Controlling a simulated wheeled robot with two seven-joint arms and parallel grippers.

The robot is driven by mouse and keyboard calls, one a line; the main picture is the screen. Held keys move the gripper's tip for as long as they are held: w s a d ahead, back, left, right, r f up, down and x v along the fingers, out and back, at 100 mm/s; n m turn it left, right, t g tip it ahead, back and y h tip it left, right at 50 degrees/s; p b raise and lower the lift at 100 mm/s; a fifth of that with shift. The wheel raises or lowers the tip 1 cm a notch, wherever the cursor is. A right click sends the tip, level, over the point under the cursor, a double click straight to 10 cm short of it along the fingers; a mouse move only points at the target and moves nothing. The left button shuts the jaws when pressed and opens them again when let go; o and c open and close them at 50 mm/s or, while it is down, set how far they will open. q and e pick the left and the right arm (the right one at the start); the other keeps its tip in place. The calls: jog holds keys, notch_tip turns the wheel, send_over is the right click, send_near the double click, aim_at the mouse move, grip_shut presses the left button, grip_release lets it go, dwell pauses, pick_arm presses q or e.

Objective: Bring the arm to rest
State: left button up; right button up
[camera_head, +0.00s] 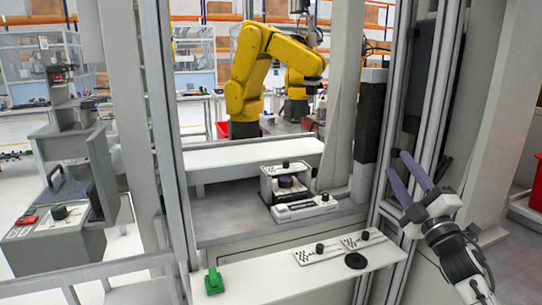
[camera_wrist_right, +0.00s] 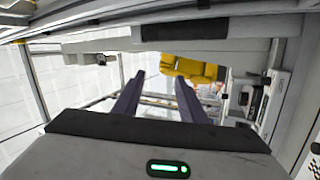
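My right gripper (camera_head: 408,178) is at the right of the head view, in front of the grey machine frame. Its two purple fingers are spread apart and point up and to the left, with nothing between them. The right wrist view also shows both fingers of this gripper (camera_wrist_right: 158,98) apart and empty. My right forearm comes in from the lower right corner. I cannot tell whether the fingers touch the frame post behind them. My left gripper is not in the head view.
A white shelf (camera_head: 265,277) with a green block (camera_head: 214,281) and control panels (camera_head: 320,253) lies in front. A device (camera_head: 287,183) stands deeper inside. Yellow industrial arms (camera_head: 262,70) stand behind. Grey posts (camera_head: 160,130) bound the opening. A red bin (camera_head: 537,190) is far right.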

jog(key=w+d+f+m+g+h, duration=0.2)
jog(key=d+f+m+g+h, duration=0.45)
jog(key=f+m, duration=0.7)
jog(key=s+a+f+g+y, duration=0.1)
jog(key=s+a+f, duration=0.15)
jog(key=f, duration=0.25)
jog(key=s+a+f+m+y, duration=0.1)
jog(key=s+a+f, duration=0.1)
jog(key=s+f, duration=0.15)
jog(key=s+a+f+g, duration=0.1)
jog(key=s+a+f, duration=0.1)
jog(key=f, duration=0.4)
jog(key=s+a+f+g+y, duration=0.15)
jog(key=s+a+f, duration=0.25)
jog(key=s+f, duration=0.45)
jog(key=s+a+f+g+y, duration=0.15)
jog(key=s+a+f, duration=0.4)
jog(key=s, duration=0.55)
jog(key=s+a+f+g, duration=0.1)
jog(key=s+a+f, duration=0.1)
jog(key=s, duration=0.6)
jog(key=s+a+f+g, duration=0.1)
jog(key=s+a+f, duration=0.1)
jog(key=s, duration=0.7)
jog(key=shift+a+f+m, duration=0.3)
jog(key=shift+f+m, duration=0.15)
jog(key=shift+f, duration=0.25)
jog(key=shift+g, duration=0.25)
jog(key=shift+c, duration=0.3)
